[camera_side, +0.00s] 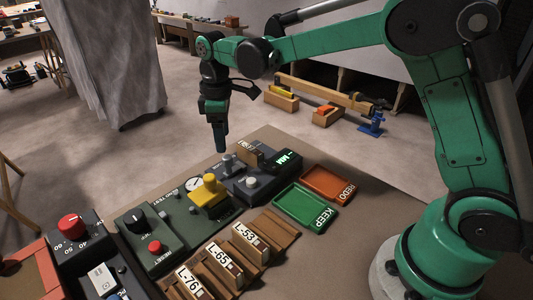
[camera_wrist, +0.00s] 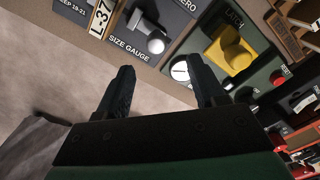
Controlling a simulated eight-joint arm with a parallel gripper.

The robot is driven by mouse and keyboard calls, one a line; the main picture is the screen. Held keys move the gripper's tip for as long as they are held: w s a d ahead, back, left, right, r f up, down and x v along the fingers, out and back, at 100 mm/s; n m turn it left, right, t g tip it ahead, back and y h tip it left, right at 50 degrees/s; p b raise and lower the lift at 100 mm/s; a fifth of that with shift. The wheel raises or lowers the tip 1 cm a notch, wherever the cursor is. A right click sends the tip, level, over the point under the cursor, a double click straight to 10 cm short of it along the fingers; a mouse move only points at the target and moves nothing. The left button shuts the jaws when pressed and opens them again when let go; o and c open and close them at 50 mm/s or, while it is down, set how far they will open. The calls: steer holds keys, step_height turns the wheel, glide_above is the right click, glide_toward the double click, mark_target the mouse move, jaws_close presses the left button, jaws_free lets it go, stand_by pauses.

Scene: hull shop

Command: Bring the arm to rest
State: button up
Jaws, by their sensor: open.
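My gripper (camera_side: 221,150) hangs pointing down above the far edge of the bench (camera_side: 375,210), beside the grey size gauge (camera_side: 262,181). In the wrist view my gripper (camera_wrist: 160,75) has its two dark fingers spread apart, with nothing between them. The size gauge (camera_wrist: 178,18) shows beyond the fingers, with a tag marked L-37 (camera_wrist: 101,18) next to it. My green arm reaches from the right side over the bench, bent at its joints.
A rack holds wooden pieces tagged L-76, L-65 (camera_side: 219,257) and L-53 (camera_side: 245,234). A green KEEP tray (camera_side: 294,207) and an orange REDO tray (camera_side: 327,183) look empty. The bend tester has a yellow block (camera_side: 209,191). Control boxes with a red knob (camera_side: 72,226) stand left.

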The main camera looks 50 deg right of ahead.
steer(key=s+d+r+m+t, duration=0.1)
steer(key=s+r+m+t, duration=0.1)
steer(key=s, duration=0.5)
steer(key=s+d+r+m+t, duration=0.2)
steer(key=s+m+t, duration=0.3)
steer(key=s+m, duration=0.2)
steer(key=shift+s+d, duration=0.25)
steer(key=shift+s, duration=0.15)
